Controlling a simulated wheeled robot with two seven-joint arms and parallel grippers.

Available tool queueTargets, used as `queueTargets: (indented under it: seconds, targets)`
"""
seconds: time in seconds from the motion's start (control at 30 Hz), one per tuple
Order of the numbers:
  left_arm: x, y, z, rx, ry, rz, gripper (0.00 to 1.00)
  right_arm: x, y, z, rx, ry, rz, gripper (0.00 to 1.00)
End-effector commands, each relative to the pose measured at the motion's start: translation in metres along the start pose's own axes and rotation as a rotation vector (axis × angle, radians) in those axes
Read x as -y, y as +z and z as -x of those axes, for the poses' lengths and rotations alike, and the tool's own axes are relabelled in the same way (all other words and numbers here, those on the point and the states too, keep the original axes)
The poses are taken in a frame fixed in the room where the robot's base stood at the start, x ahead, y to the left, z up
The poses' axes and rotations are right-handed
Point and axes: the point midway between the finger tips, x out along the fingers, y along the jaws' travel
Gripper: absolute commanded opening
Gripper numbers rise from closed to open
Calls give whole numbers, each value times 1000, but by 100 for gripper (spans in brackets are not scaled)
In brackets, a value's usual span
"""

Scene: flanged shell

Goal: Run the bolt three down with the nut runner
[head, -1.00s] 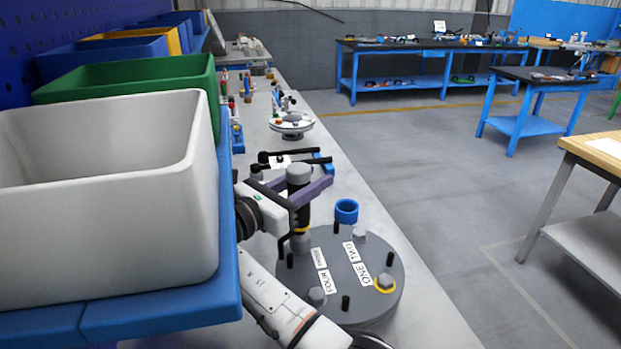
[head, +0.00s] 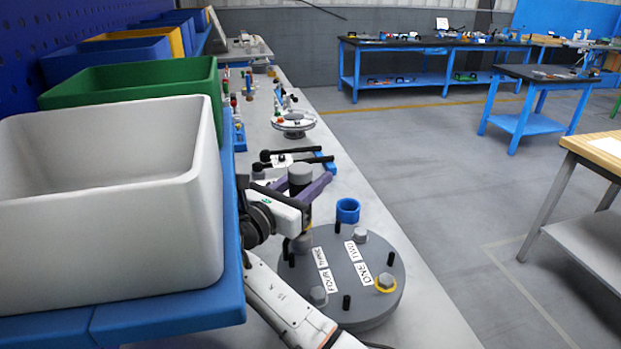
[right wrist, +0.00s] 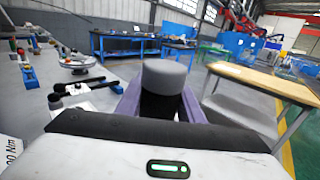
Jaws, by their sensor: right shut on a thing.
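The nut runner (head: 300,174), an upright black cylinder with a grey cap, stands over the flange's far left side. My right gripper (head: 314,188), with purple fingers, is shut around it. The cap also shows in the right wrist view (right wrist: 165,76) between the fingers. The round grey flanged cover (head: 342,318) carries labels ONE to FOUR. The hex head of bolt three (head: 303,243) shows just below the gripper and tool; contact is hidden by my gripper. Bolt one (head: 385,281) has a yellow ring around it. Bolt two (head: 360,235) and bolt four (head: 318,296) show no ring. My left gripper is not in view.
Black pegs stand up from the cover. A white bin (head: 110,225) and a green bin (head: 135,85) rise close on the left. A black-handled fixture (head: 295,160) lies beyond the tool.

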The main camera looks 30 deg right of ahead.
Motion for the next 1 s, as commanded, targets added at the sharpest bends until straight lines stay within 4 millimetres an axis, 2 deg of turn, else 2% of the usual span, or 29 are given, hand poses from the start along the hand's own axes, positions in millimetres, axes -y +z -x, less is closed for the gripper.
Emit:
queueTargets:
  seconds: [0.57,1.0]
  targets:
    - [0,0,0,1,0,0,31,-1,5,-2,11,43,-2,0]
    - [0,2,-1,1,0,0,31,0,-2,-2,10,41,1,0]
